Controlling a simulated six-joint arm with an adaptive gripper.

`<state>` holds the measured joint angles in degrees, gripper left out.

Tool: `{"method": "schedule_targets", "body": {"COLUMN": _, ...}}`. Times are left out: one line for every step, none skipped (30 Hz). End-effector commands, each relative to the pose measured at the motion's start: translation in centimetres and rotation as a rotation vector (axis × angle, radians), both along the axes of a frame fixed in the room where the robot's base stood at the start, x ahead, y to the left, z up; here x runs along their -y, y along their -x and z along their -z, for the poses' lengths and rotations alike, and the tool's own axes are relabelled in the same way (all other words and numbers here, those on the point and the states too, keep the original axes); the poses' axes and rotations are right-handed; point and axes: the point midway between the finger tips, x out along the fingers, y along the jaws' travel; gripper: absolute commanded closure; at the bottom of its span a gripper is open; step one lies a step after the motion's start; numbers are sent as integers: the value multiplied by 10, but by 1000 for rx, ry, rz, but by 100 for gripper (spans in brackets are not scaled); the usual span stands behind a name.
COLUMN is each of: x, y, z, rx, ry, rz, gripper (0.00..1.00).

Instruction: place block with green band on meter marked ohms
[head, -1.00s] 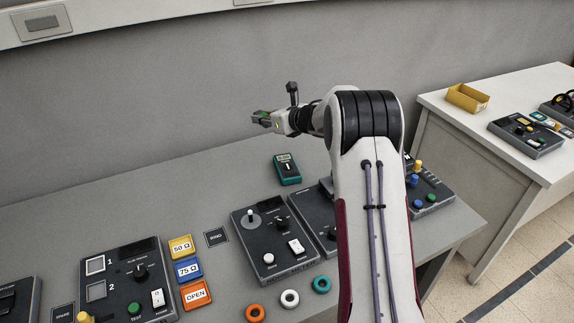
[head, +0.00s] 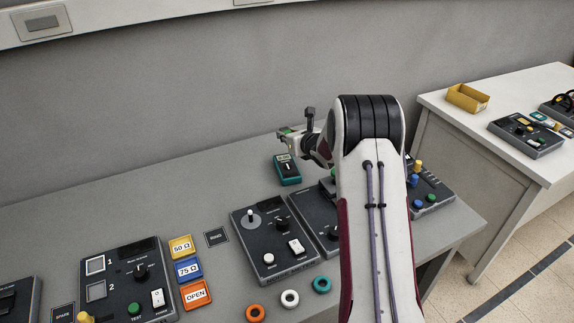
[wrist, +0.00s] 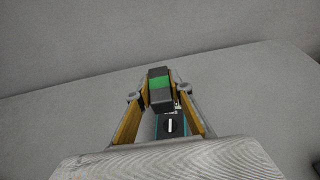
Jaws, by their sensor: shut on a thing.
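The block with the green band (wrist: 159,84) is dark with a green stripe across its middle. My gripper (wrist: 160,92) is shut on it, one finger on each side. In the head view my gripper (head: 288,134) is over the far part of the table, just above the top of the teal meter (head: 287,170). The meter has a dark face with a light pointer. In the wrist view the meter (wrist: 171,126) shows below and beyond the block, partly hidden by it and the fingers. The marking on the meter is too small to read.
Dark control panels (head: 275,237) stand nearer on the table, with one partly behind my arm. Yellow, blue and orange labelled tiles (head: 188,270) and coloured rings (head: 289,298) lie at the front. The table left of the meter is clear. A yellow tray (head: 467,98) is on the side desk.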

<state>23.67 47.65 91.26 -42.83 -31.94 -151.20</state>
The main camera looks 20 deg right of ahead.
Motion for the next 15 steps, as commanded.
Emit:
{"method": "schedule_targets", "body": {"x": 0, "y": 0, "z": -1, "rx": 2, "ry": 1, "rz": -3, "gripper": 100}}
{"method": "schedule_targets", "body": {"x": 0, "y": -1, "z": -1, "rx": 3, "ry": 1, "rz": -4, "gripper": 100}}
{"method": "schedule_targets", "body": {"x": 0, "y": -1, "z": -1, "rx": 2, "ry": 1, "rz": -4, "gripper": 100}}
{"method": "schedule_targets", "body": {"x": 0, "y": -1, "z": -1, "rx": 3, "ry": 0, "rz": -4, "gripper": 100}}
{"method": "schedule_targets", "body": {"x": 0, "y": -1, "z": -1, "rx": 3, "ry": 0, "rz": -4, "gripper": 100}}
{"method": "schedule_targets", "body": {"x": 0, "y": -1, "z": -1, "rx": 3, "ry": 0, "rz": -4, "gripper": 100}}
{"method": "schedule_targets", "body": {"x": 0, "y": -1, "z": -1, "rx": 3, "ry": 0, "rz": -4, "gripper": 100}}
{"method": "schedule_targets", "body": {"x": 0, "y": -1, "z": -1, "rx": 3, "ry": 0, "rz": -4, "gripper": 100}}
{"method": "schedule_targets", "body": {"x": -1, "y": -1, "z": -1, "rx": 3, "ry": 0, "rz": -4, "gripper": 100}}
{"method": "schedule_targets", "body": {"x": -1, "y": -1, "z": -1, "rx": 2, "ry": 0, "rz": -4, "gripper": 100}}
{"method": "schedule_targets", "body": {"x": -1, "y": -1, "z": 0, "rx": 2, "ry": 0, "rz": -4, "gripper": 100}}
{"method": "schedule_targets", "body": {"x": -1, "y": -1, "z": 1, "rx": 2, "ry": 0, "rz": -4, "gripper": 100}}
{"method": "schedule_targets", "body": {"x": -1, "y": -1, "z": 2, "rx": 2, "ry": 0, "rz": -5, "gripper": 100}}
{"method": "schedule_targets", "body": {"x": -1, "y": -1, "z": 4, "rx": 1, "ry": 0, "rz": -5, "gripper": 100}}
{"method": "schedule_targets", "body": {"x": -1, "y": -1, "z": 8, "rx": 1, "ry": -1, "rz": -5, "gripper": 100}}
